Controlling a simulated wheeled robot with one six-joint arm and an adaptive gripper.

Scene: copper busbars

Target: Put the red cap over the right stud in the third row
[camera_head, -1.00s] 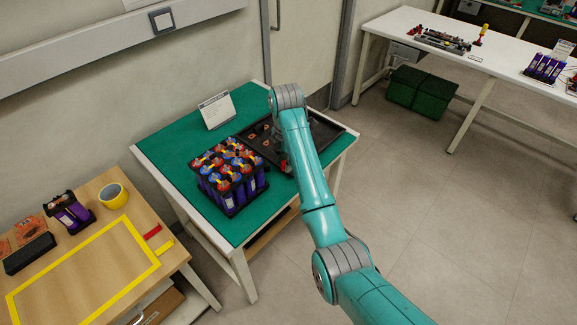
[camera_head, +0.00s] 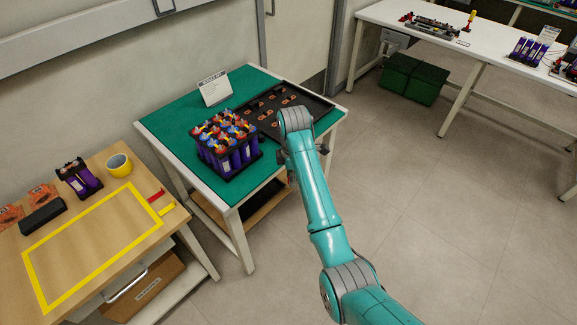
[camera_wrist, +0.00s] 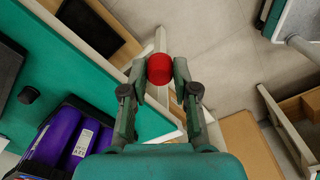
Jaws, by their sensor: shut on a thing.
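My gripper (camera_wrist: 159,72) is shut on a red cap (camera_wrist: 159,69) in the wrist view, with the cap between its two fingertips. It hangs over the front edge of the green table, apart from the cells. The battery pack (camera_head: 226,150) stands on the green table in the head view, with purple cells and red, blue and yellow tops. Its purple cells (camera_wrist: 65,138) also show at the lower left of the wrist view. In the head view my arm hides the gripper and cap. The right stud in the third row cannot be told apart at this size.
A black tray (camera_head: 318,103) with copper-coloured parts lies behind the pack, beside a white sign (camera_head: 215,88). A wooden table (camera_head: 150,182) with yellow tape stands at left. Green table top (camera_head: 165,122) left of the pack is clear.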

